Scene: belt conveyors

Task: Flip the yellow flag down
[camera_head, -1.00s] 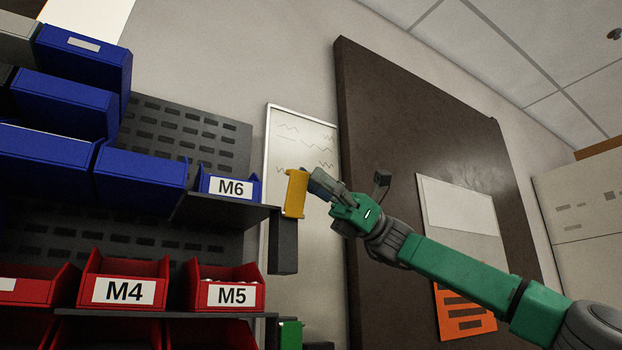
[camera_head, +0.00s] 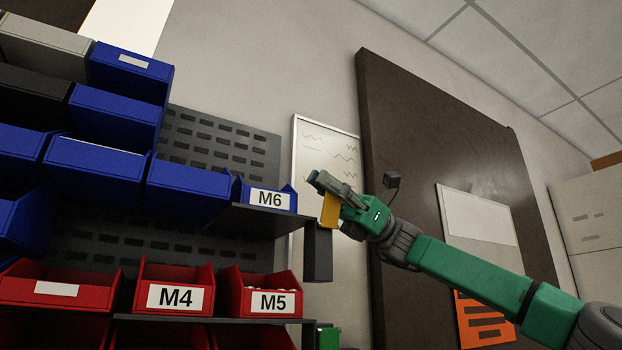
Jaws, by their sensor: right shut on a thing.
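The yellow flag (camera_head: 330,212) is a small upright plate at the right end of the shelf, just right of the blue M6 bin. It stands above a dark block (camera_head: 318,252) on the shelf end. My right gripper (camera_head: 345,188) is shut on the flag at its upper part. Its dark finger crosses in front and hides the flag's top edge, and the lower part shows below the finger. My left gripper is out of view.
The blue M6 bin (camera_head: 268,198) sits close left of the flag. Red M4 (camera_head: 174,275) and M5 (camera_head: 267,297) bins stand on the shelf below. A whiteboard (camera_head: 322,150) and a dark brown panel (camera_head: 440,150) are behind.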

